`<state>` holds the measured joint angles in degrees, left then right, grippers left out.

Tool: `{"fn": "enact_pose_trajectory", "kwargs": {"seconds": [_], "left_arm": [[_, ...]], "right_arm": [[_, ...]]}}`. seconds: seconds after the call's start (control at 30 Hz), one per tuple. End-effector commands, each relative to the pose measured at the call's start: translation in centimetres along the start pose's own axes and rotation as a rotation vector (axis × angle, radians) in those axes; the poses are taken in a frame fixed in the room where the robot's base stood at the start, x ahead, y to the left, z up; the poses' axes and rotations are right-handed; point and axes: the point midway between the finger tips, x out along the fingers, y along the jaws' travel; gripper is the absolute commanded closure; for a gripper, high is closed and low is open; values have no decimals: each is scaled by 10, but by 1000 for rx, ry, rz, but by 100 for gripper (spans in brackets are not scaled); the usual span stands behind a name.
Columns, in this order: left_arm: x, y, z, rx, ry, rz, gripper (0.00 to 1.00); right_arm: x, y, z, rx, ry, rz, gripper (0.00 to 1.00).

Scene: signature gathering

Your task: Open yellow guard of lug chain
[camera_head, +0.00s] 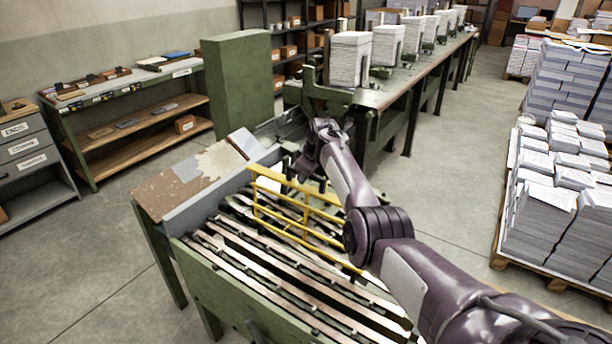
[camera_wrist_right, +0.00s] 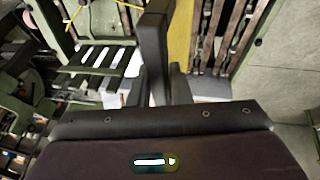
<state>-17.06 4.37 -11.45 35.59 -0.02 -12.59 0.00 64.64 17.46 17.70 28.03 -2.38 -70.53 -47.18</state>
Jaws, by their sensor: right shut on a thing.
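The yellow guard (camera_head: 290,208) is a barred frame over the lug chain (camera_head: 240,245), whose long slats run along the green machine. It looks raised at an angle above the slats. My right gripper (camera_head: 305,168) is at the far end of the guard, partly hidden by my wrist. In the right wrist view, my right gripper (camera_wrist_right: 165,75) has its dark fingers close together against a yellow strip of the guard (camera_wrist_right: 181,35). It is shut on the guard; the exact contact is partly hidden. My left gripper is not in view.
A long line with paper stacks (camera_head: 350,60) extends behind the machine. A green cabinet (camera_head: 238,85) stands at the back left. A pallet of paper stacks (camera_head: 545,210) is at the right. The floor (camera_head: 455,165) between machine and pallet is clear.

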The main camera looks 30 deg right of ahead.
Motion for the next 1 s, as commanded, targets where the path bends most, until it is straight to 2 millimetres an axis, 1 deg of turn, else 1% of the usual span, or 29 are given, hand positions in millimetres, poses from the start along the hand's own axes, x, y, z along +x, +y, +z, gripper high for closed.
{"fn": "enact_pose_trajectory", "kwargs": {"seconds": [0.4, 0.43, 0.57, 0.87, 1.0], "left_arm": [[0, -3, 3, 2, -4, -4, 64], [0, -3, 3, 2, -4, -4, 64], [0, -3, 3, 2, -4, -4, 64], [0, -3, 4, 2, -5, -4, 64], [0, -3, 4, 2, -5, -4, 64]], "right_arm": [[1, 0, 1, 0, -2, 1, 100], [1, 0, 1, 0, -2, 1, 81], [1, 0, 1, 0, -2, 1, 64], [0, 0, 0, 0, -1, 1, 64], [-7, 0, 0, 0, 0, 1, 64]]}}
